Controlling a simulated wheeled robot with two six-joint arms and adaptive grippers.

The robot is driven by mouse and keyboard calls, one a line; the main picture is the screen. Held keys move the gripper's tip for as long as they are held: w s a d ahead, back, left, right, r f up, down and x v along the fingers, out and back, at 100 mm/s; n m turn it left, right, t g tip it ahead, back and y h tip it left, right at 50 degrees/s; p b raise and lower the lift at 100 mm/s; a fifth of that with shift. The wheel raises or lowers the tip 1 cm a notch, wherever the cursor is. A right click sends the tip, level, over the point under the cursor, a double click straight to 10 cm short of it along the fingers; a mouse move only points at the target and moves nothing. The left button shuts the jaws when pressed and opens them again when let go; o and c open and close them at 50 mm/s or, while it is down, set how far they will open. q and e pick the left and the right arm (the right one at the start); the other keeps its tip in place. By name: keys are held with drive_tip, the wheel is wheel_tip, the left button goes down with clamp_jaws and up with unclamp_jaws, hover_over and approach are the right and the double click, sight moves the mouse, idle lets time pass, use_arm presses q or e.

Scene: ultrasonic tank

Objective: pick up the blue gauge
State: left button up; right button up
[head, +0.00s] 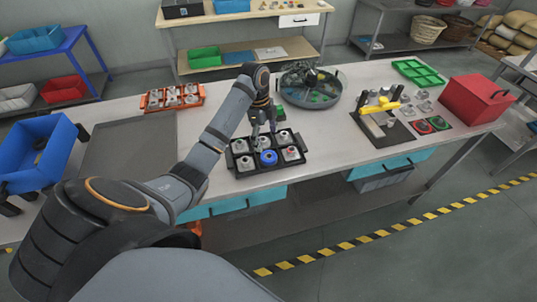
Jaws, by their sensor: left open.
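The blue gauge (268,158) sits in the front middle compartment of a black tray (248,173) on the workbench. Several grey gauges and one with a red top (291,153) share the tray. My left gripper (263,138) is open and points down over the tray's back row, just behind the blue gauge. It looks empty. Its fingers partly cover the back middle and back right compartments, and I cannot tell if they touch anything there. My right gripper is not in view.
A round grey tank (338,100) stands behind the tray. A yellow-handled press (378,108), red box (478,98) and green tray (418,72) are to the right. An orange rack (174,99) is behind left, and a blue bin (40,145) is far left.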

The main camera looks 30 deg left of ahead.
sight(268, 153)
use_arm(q)
wheel_tip(268, 153, down, 3)
drive_tip(key=shift+d+r+b, duration=0.1)
drive_tip(key=shift+d+b, duration=0.05)
drive_tip(key=shift+b, duration=0.55)
drive_tip(key=shift+w+f+b, duration=0.35)
drive_tip(key=shift+w+f, duration=0.05)
drive_tip(key=shift+f, duration=0.25)
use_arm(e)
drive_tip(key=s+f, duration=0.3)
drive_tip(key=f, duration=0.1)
use_arm(q)
drive_tip(key=shift+w+f, duration=0.45)
drive_tip(key=shift+w, duration=0.2)
drive_tip(key=shift+s+f+b, duration=0.25)
drive_tip(key=shift+f+b, duration=0.45)
drive_tip(key=shift+b, duration=0.15)
drive_tip(key=shift+s+f+p, duration=0.1)
drive_tip(key=shift+s+p, duration=0.25)
drive_tip(key=shift+p, duration=0.5)
wheel_tip(268, 153, down, 3)
drive_tip(key=shift+w+r, duration=0.1)
drive_tip(key=shift+r, duration=0.05)
drive_tip(key=c, duration=1.4)
drive_tip(key=shift+c, duration=0.3)
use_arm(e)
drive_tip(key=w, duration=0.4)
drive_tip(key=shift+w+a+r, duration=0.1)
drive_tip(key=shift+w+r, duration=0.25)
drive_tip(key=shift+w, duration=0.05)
